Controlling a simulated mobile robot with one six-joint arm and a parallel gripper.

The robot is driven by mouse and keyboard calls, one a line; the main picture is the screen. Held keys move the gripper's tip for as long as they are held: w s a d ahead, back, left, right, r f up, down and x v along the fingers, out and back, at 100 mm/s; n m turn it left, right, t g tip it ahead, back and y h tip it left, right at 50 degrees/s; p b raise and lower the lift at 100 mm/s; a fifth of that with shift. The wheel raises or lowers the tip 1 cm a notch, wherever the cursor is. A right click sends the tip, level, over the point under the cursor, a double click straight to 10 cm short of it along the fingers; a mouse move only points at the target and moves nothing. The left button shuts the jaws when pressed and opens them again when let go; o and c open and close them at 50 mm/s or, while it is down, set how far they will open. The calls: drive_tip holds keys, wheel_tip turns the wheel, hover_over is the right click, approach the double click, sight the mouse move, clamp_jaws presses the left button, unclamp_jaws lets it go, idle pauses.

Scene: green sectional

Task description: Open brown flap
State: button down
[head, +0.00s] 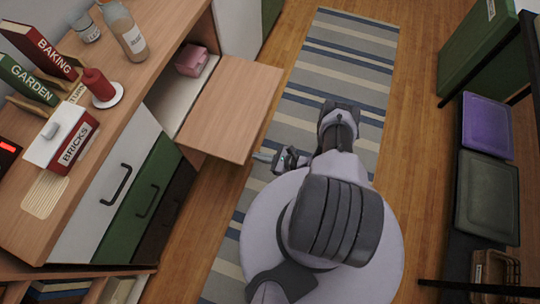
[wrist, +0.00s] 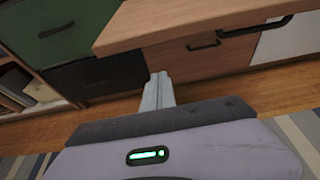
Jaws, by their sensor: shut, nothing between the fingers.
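The brown flap (head: 230,108) is a light wood panel hinged low on the cabinet front. In the head view it is folded down and sticks out roughly level, and the compartment behind it is exposed. In the wrist view its edge (wrist: 200,24) crosses the top. My gripper (head: 263,156) is just off the flap's near outer corner, apart from it as far as I can see. In the wrist view the gripper's fingers (wrist: 158,88) are together and empty, in front of the cabinet's lower part.
A pink box (head: 192,60) sits in the open compartment. White (head: 105,190), green (head: 152,190) and dark (head: 165,220) fronts line the cabinet. The striped rug (head: 345,50) is clear beyond my arm. A rack with bins (head: 485,190) is at right.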

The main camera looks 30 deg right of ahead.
sight(243, 145)
drive_tip(key=r, duration=0.2)
drive_tip(key=w+r, duration=0.1)
drive_tip(key=shift+a+r, duration=0.3)
drive_tip(key=shift+a, duration=0.1)
drive_tip(key=shift+g+h, duration=0.7)
drive_tip(key=shift+g, duration=0.2)
wheel_tip(243, 145, up, 5)
drive_tip(key=p, duration=0.6)
drive_tip(key=shift+w+r+p, duration=0.1)
drive_tip(key=shift+r+p, duration=0.05)
drive_tip(key=shift+p, duration=0.25)
drive_tip(key=shift+a+r, duration=0.1)
drive_tip(key=shift+r, duration=0.1)
drive_tip(key=shift+f, duration=0.1)
